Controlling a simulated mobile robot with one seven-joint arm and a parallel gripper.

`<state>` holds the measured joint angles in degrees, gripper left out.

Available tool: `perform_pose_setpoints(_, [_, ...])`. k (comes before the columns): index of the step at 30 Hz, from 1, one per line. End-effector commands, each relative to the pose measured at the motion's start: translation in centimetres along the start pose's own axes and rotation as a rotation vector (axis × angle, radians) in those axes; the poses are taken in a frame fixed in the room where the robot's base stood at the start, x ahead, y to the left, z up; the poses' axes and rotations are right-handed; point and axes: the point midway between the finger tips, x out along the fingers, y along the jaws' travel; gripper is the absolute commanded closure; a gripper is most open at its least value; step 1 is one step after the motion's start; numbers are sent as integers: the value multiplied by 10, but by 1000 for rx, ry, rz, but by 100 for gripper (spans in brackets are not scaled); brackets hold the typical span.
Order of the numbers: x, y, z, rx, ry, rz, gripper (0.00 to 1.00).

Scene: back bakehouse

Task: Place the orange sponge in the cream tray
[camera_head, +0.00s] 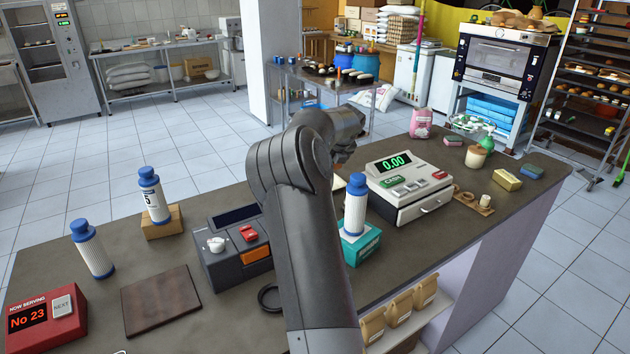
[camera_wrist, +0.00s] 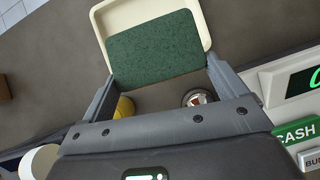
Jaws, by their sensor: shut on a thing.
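In the wrist view my gripper (camera_wrist: 161,76) is shut on a block whose dark green, speckled face (camera_wrist: 155,50) is turned to the camera. I take it for the orange sponge, seen on its scouring side; no orange shows. The cream tray (camera_wrist: 207,22) is behind the sponge, its pale rim showing around the far end and sides. I cannot tell whether the sponge touches the tray floor or hangs above it.
The cash register (camera_head: 405,180) stands close on the right. A pink sponge (camera_head: 453,141), a yellow sponge (camera_head: 507,179) and a blue sponge (camera_head: 532,172) lie farther along the counter (camera_head: 455,220). A blue-capped bottle (camera_head: 355,205) on a teal box stands beside my arm.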

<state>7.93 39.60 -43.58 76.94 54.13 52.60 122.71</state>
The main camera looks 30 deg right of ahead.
Motion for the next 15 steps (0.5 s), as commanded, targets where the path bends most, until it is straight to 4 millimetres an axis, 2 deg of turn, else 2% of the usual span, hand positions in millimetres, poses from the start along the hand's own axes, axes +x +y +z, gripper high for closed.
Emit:
perform_pose_setpoints(1, [9,3,7,-9,-29,12,34])
perform_pose_setpoints(6, [27,10,23,-26,-102,39,34])
perform_pose_setpoints(8, [35,11,22,-28,-112,44,34])
perform_pose_setpoints(15, [72,13,0,-29,-116,44,34])
